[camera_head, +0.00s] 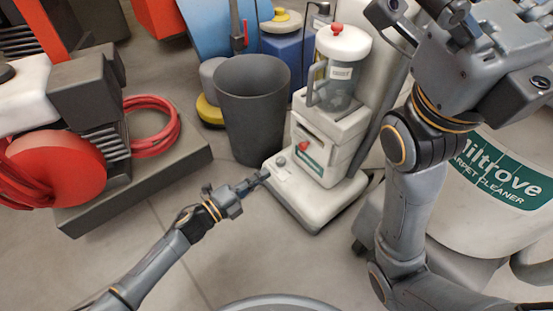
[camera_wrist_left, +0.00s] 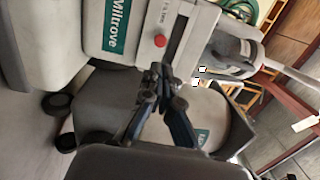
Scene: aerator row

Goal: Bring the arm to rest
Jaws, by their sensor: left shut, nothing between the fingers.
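My left gripper (camera_head: 260,178) reaches in from the lower left in the head view, its fingers shut and empty. Its tips are at the left front edge of the white upright cleaning machine's base (camera_head: 328,205); I cannot tell whether they touch it. In the left wrist view the shut fingertips (camera_wrist_left: 160,75) appear in front of a white machine body with a red button (camera_wrist_left: 160,41) and a green Miltrove label (camera_wrist_left: 115,25). My right arm rises at the right of the head view. Its hand end is at the top right, and its finger state is unclear.
A dark grey bin (camera_head: 252,105) stands behind the left gripper. A large Miltrove carpet cleaner (camera_head: 480,215) stands at the right, behind my right arm. A low grey plinth (camera_head: 150,190) with a red-hosed machine (camera_head: 65,165) is at the left. Bare floor shows around the left forearm.

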